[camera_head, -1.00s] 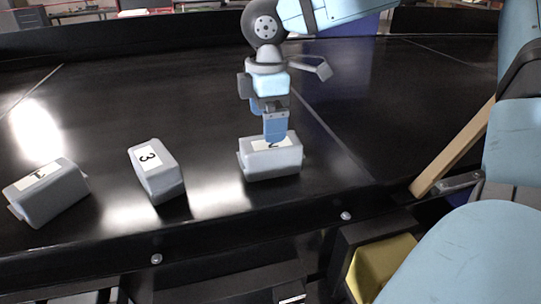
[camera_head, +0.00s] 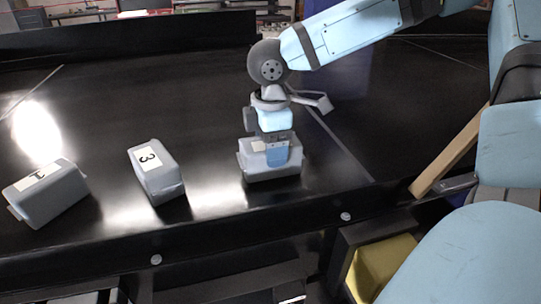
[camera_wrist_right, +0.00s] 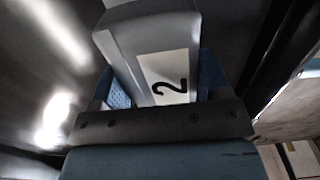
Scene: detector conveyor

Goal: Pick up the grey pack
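The grey pack labelled 2 (camera_head: 287,165) sits on the black conveyor, right of the other two packs. My right gripper (camera_head: 276,160) points down at it, one blue finger in front of its near side. The right wrist view shows the pack (camera_wrist_right: 147,45) between the two blue fingers of the gripper (camera_wrist_right: 163,88). The textured inner face of the left finger shows beside the pack, so the fingers look open around it. Firm contact cannot be seen. My left gripper is not in view.
Grey pack 3 (camera_head: 158,180) lies left of pack 2, and grey pack 1 (camera_head: 50,195) at the far left. The black conveyor (camera_head: 170,100) is clear behind them. A yellow-lined bin (camera_head: 378,265) is below the front edge at right, near a wooden bar (camera_head: 450,158).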

